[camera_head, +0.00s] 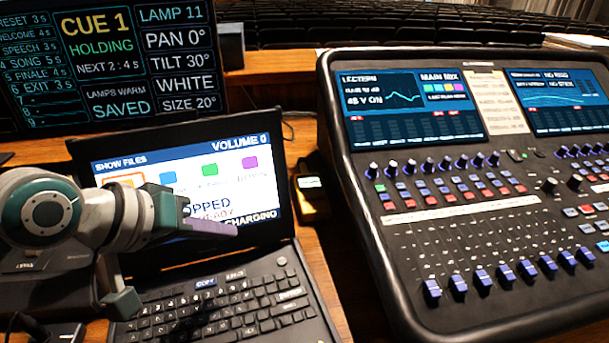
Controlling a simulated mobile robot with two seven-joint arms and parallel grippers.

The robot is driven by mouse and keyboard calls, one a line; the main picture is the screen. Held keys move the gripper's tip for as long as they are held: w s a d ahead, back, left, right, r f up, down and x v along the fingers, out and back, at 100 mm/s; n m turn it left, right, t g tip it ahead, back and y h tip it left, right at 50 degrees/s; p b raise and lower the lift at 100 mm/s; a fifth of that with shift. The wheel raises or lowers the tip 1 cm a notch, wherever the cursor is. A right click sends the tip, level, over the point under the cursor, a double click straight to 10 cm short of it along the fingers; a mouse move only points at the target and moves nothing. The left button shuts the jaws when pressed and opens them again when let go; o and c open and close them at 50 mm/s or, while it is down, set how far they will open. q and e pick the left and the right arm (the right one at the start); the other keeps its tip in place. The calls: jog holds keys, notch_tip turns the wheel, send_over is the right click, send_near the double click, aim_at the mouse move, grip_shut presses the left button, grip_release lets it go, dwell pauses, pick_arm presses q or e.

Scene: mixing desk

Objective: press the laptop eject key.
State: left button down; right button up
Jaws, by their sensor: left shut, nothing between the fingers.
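The open laptop (262,160) stands on the desk at lower left. Its lit screen reads "SHOW FILES", "VOLUME 0" and "CHARGING"; part of the text is hidden behind my arm. Its black keyboard (225,312) has two wide labelled keys along the top edge, one blue-lit (205,282) and one pale-lettered (235,274). The lettering is too small to tell surely which is the eject key. My left gripper (236,236) is shut and empty, pointing right in front of the lower screen, above the keyboard and apart from these keys. My right gripper is not in view.
A large mixing console (470,225) with faders and screens fills the right. A cue monitor (110,65) stands behind the laptop. A small yellow-and-black device (311,201) sits between laptop and console.

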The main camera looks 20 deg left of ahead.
pick_arm(q)
jog(key=b, duration=0.5)
send_over(244, 269)
jog(key=s, duration=0.3)
jog(key=f, duration=0.5)
jog(key=shift+w+a+f, duration=0.1)
jog(key=shift+a+f, duration=0.1)
jog(key=shift+a, duration=0.2)
jog(key=shift+f+b, duration=0.55)
jog(key=shift+f, duration=0.35)
jog(key=shift+f, duration=0.1)
jog(key=shift+f, duration=0.35)
jog(key=shift+f+b, duration=0.3)
dwell(0.6)
jog(key=shift+r+p, duration=0.75)
jog(key=shift+p, duration=0.2)
jog(key=shift+r, duration=0.1)
